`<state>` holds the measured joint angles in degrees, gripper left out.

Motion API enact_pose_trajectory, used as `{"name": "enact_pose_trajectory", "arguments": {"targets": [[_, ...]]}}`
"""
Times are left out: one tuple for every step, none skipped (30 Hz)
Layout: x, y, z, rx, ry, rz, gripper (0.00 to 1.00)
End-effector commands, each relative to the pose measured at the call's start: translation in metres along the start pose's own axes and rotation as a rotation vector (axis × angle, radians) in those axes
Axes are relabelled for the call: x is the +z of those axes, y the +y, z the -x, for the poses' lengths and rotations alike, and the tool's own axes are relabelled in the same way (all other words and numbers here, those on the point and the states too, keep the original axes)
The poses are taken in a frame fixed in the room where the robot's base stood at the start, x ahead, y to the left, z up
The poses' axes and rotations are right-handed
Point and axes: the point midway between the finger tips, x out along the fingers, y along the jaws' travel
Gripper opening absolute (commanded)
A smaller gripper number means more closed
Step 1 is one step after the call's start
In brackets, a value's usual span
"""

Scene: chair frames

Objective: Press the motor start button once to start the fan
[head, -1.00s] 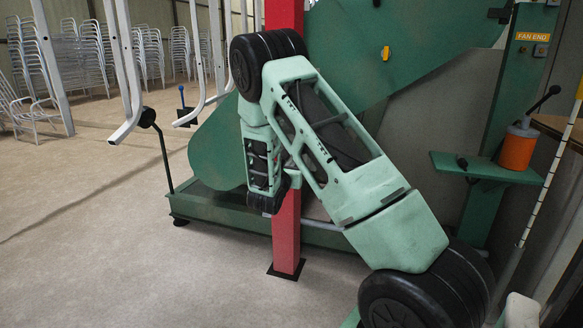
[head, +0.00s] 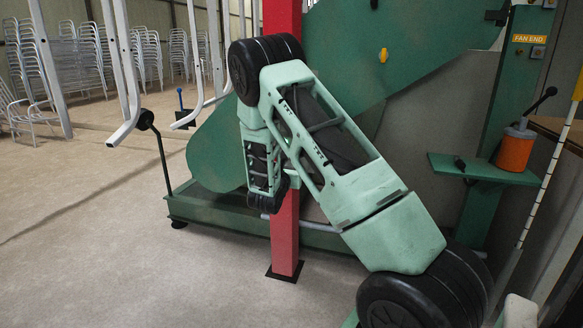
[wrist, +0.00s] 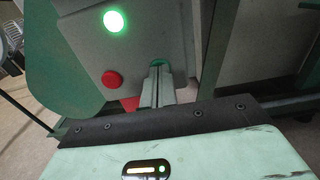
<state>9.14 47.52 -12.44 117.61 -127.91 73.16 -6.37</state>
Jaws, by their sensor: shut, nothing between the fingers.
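In the wrist view a grey control panel (wrist: 75,45) carries a brightly lit round green light (wrist: 113,20) and a red round button (wrist: 112,79) below it. A green round button (wrist: 157,63), right of the red one, is partly covered by my fingertips. I take it for the motor start button. My gripper (wrist: 158,76) is shut and empty, with its tips at this green button. I cannot tell whether they touch or press it. In the head view my own arm hides the fingertips and the panel's face.
A red post (head: 286,235) stands close behind my arm. A large green machine housing (head: 400,40) stands behind it on a green base frame (head: 215,212). A lever on a stand (head: 146,120) is at left. An orange container (head: 515,150) sits on a green shelf (head: 480,170) at right. Floor is clear at lower left.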

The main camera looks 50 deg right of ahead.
Motion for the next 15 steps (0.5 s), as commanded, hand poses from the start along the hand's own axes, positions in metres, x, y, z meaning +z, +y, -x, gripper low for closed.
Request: {"name": "enact_pose_trajectory", "arguments": {"targets": [[0.000, 0.000, 0.001, 0.001, 0.000, 0.000, 0.00], [0.000, 0.001, 0.003, 0.001, 0.000, 0.000, 0.00], [0.000, 0.001, 0.006, 0.002, 0.001, 0.001, 0.00], [0.000, 0.001, 0.009, 0.002, 0.001, 0.001, 0.00], [0.000, 0.001, 0.012, 0.002, 0.001, 0.001, 0.00], [0.001, 0.001, 0.015, 0.002, 0.001, 0.000, 0.00], [0.001, 0.001, 0.018, 0.002, 0.000, 0.000, 0.00], [0.001, 0.001, 0.021, 0.002, 0.001, 0.001, 0.00], [0.001, 0.001, 0.025, 0.003, 0.001, 0.001, 0.00], [0.001, 0.001, 0.028, 0.003, 0.001, 0.000, 0.00], [0.000, 0.001, 0.031, 0.002, 0.001, 0.000, 0.00], [0.000, 0.001, 0.035, 0.001, 0.001, 0.001, 0.00], [0.000, 0.001, 0.038, 0.002, 0.001, 0.001, 0.00], [0.000, 0.001, 0.041, 0.003, 0.001, 0.001, 0.00], [0.001, 0.001, 0.044, 0.003, 0.000, 0.001, 0.00]]}}
